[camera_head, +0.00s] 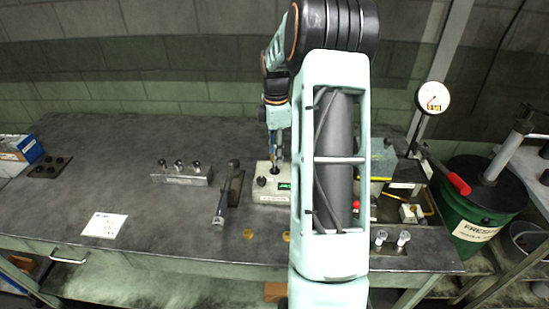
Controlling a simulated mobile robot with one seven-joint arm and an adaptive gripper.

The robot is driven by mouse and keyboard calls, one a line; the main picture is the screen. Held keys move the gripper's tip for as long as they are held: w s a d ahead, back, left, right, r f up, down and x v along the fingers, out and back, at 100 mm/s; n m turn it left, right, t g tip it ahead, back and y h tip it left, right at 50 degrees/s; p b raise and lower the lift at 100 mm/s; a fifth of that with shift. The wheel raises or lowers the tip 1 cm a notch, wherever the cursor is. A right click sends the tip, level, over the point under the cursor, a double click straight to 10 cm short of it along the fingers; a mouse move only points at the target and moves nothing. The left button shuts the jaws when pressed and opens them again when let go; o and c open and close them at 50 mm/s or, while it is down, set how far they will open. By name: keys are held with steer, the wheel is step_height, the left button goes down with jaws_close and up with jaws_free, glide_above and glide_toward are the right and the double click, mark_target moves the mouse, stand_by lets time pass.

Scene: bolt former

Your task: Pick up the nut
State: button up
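Two small gold-coloured pieces that look like nuts lie near the front edge of the dark workbench (130,190). One nut (248,234) is in the clear. The other nut (286,236) is beside my arm, which may cover part of it. My gripper (274,163) points down over a pale box-like device (270,196) with a dark knob, behind both nuts. The gripper is small and partly covered by my arm. I cannot tell whether its fingers are open or whether they touch the device.
A metal block with several pegs (182,173) and a dark upright tool (229,190) stand left of the gripper. A dial gauge (432,98) and a red-handled lever (444,168) are at the right. The bench's left middle is mostly free, apart from a paper (104,225).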

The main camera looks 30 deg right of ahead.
jaws_close()
steer(key=shift+r, duration=0.15)
steer(key=shift+r, duration=0.25)
step_height(320, 180, up, 2)
steer(key=shift+r, duration=0.2)
steer(key=s+a+r+b, duration=0.2)
steer(key=s+a+r, duration=0.3)
steer(key=s+r, duration=0.4)
steer(key=s, duration=0.4)
steer(key=shift+a+r, duration=0.2)
steer(key=shift+r, duration=0.2)
